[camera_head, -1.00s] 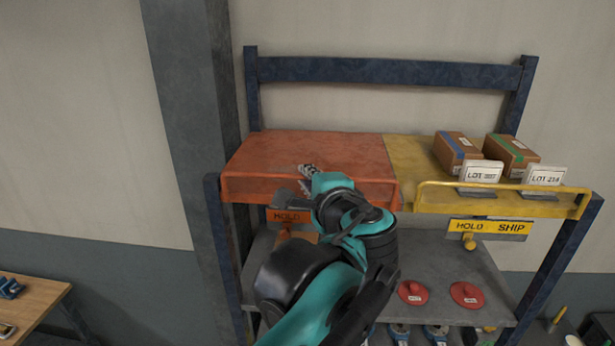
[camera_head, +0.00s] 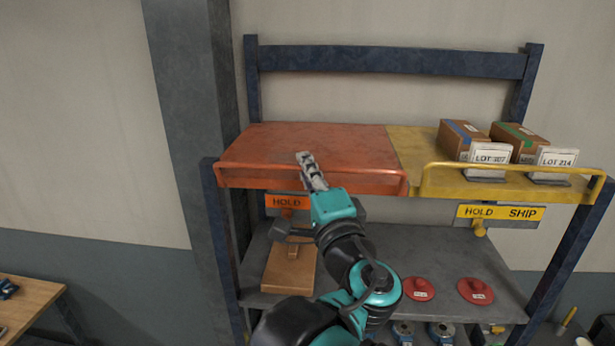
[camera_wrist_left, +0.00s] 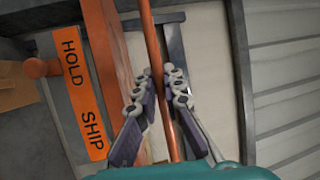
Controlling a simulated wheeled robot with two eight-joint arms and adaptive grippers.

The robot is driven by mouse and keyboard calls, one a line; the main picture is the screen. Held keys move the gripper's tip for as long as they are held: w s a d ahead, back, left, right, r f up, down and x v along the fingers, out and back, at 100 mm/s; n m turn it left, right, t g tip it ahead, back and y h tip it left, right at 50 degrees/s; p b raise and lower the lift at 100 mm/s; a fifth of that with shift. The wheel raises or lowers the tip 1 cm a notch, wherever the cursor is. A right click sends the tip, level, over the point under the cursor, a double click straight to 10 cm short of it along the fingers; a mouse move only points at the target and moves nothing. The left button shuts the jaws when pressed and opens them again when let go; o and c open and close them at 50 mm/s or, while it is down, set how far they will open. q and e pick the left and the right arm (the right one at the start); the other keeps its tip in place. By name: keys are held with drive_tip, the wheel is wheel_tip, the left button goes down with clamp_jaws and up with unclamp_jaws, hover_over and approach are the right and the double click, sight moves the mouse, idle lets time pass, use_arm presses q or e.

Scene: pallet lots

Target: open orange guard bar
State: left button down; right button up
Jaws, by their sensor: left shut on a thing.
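The orange guard bar (camera_head: 370,171) runs along the front of the orange shelf bay (camera_head: 270,145), upright at the shelf edge. My left gripper (camera_head: 306,168) reaches up to it from below and in front. In the left wrist view, the thin orange bar (camera_wrist_left: 152,40) passes between the two fingers (camera_wrist_left: 163,88), which are shut on it. An orange HOLD sign (camera_head: 287,202) hangs below the bay, partly hidden by my arm in the head view. In the wrist view, the orange sign (camera_wrist_left: 80,90) reads HOLD SHIP, with an orange knob (camera_wrist_left: 35,68) beside it.
The yellow bay (camera_head: 412,150) at right has its own guard bar (camera_head: 520,172), two boxes with lot cards, and a yellow HOLD SHIP sign (camera_head: 500,212). A wooden block (camera_head: 290,272) and red discs (camera_head: 418,289) sit on the lower shelf. A blue upright (camera_head: 212,240) stands at left.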

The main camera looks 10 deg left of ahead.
use_arm(q)
drive_tip(key=shift+s+f+n+t+y+b, duration=0.3)
drive_tip(key=shift+s+n+t+y+b, duration=0.25)
drive_tip(key=shift+t+b, duration=0.4)
